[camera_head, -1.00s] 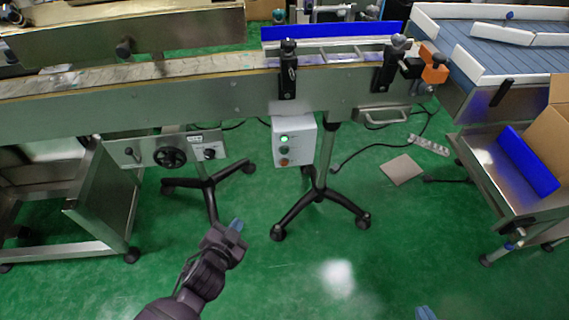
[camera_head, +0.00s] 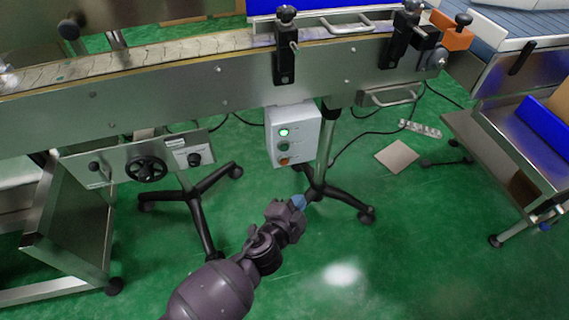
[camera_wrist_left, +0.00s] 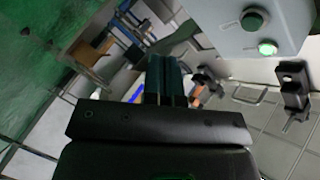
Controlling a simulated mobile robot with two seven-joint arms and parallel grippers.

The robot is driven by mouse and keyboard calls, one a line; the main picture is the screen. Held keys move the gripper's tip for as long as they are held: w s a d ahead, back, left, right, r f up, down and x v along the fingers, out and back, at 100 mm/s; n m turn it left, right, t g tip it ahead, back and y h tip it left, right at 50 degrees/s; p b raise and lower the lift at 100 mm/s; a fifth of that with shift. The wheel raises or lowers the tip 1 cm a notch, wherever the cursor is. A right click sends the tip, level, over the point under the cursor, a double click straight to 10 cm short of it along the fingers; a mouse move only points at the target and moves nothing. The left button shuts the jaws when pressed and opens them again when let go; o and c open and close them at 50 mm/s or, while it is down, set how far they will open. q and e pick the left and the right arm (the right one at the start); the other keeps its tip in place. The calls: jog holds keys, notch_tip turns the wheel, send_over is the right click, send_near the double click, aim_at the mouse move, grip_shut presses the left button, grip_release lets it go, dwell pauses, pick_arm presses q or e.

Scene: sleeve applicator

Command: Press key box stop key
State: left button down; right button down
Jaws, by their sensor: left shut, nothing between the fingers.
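The key box (camera_head: 293,133) is a light grey box hanging under the conveyor's side in the head view. Its front has a lit green key (camera_head: 284,132), a dark green key (camera_head: 284,147) below it, and an orange-red key (camera_head: 284,161) at the bottom. My left gripper (camera_head: 299,202) is shut and empty, below and slightly right of the box, apart from it. In the left wrist view the key box (camera_wrist_left: 250,28) shows at the upper right, beyond the shut fingers (camera_wrist_left: 166,80); its orange-red key is out of that picture. My right gripper is not in view.
The conveyor (camera_head: 180,88) runs across above the box. A black tripod stand (camera_head: 335,192) is close behind my left gripper. A handwheel panel (camera_head: 146,168) is at left, and a metal cart (camera_head: 500,140) at right. Green floor is open in front.

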aim_at(284, 162)
pick_arm(q)
jog(key=shift+w+d, duration=0.15)
jog(key=shift+d, duration=0.1)
jog(key=w+a, duration=0.2)
jog(key=w, duration=0.6)
jog(key=shift+w+a, duration=0.2)
jog(key=shift+a, duration=0.15)
jog(key=shift+w, duration=0.15)
dwell(2.1)
jog(key=shift+w+a+b, duration=0.15)
jog(key=shift+w+b, duration=0.1)
jog(key=shift+b, duration=0.05)
jog(key=shift+w+a, duration=0.15)
jog(key=shift+w, duration=0.25)
dwell(0.9)
jog(key=shift+s, duration=0.1)
jog(key=shift+s+d, duration=0.25)
jog(key=shift+s, duration=0.5)
